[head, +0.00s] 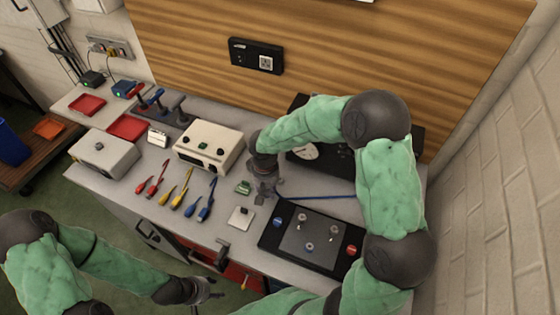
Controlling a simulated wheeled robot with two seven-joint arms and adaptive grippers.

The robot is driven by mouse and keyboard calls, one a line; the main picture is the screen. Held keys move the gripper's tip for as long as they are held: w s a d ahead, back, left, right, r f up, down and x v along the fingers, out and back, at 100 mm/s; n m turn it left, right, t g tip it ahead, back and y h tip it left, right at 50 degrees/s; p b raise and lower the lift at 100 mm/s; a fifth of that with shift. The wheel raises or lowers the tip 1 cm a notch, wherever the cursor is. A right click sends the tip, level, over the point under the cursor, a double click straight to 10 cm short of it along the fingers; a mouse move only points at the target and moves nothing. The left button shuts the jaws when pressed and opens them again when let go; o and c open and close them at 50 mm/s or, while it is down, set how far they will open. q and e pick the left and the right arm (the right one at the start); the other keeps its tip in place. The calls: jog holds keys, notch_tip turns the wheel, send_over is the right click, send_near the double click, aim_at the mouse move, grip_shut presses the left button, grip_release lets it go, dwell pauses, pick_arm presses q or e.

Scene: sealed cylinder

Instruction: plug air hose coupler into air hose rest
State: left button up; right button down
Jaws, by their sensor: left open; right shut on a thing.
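My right gripper (263,190) reaches down over the middle of the bench from the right arm. It is shut on what looks like the air hose coupler, at the left end of a thin blue hose (325,197). The coupler itself is too small and too covered by the fingers to make out. The hose runs right across the bench and passes behind my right arm. I cannot pick out the air hose rest for certain. My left gripper (203,290) is open and empty, low in front of the bench edge.
A black panel (268,238) with round parts lies front right. A black unit with a gauge (305,152) stands behind my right arm. A cream box (208,147), coloured tools (180,189), a small green block (243,187) and a white square (240,217) lie left of the panel.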

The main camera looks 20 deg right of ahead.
pick_arm(q)
notch_tip(320, 180, up, 8)
jog(key=p, duration=0.7)
jog(key=shift+p, duration=0.35)
pick_arm(e)
jog(key=w+d+r+m, duration=0.1)
jog(key=d+m, duration=0.1)
jog(key=m, duration=0.1)
jog(key=w+d+r+m, duration=0.2)
jog(key=m, duration=0.1)
jog(key=w+d+r+m, duration=0.1)
jog(key=w+d+m, duration=0.1)
jog(key=d+m, duration=0.1)
jog(key=shift+w+d+r, duration=0.1)
jog(key=shift+r, duration=0.3)
jog(key=shift+f, duration=0.15)
pick_arm(q)
jog(key=shift+b+x, duration=1.6)
jog(key=shift+x, duration=0.05)
pick_arm(e)
jog(key=shift+f, duration=2.75)
pick_arm(q)
jog(key=shift+w+f+b, duration=0.2)
jog(key=shift+f+b, duration=0.65)
jog(key=shift+b, duration=0.05)
jog(key=shift+f+b, duration=0.55)
pick_arm(e)
jog(key=shift+f, duration=0.55)
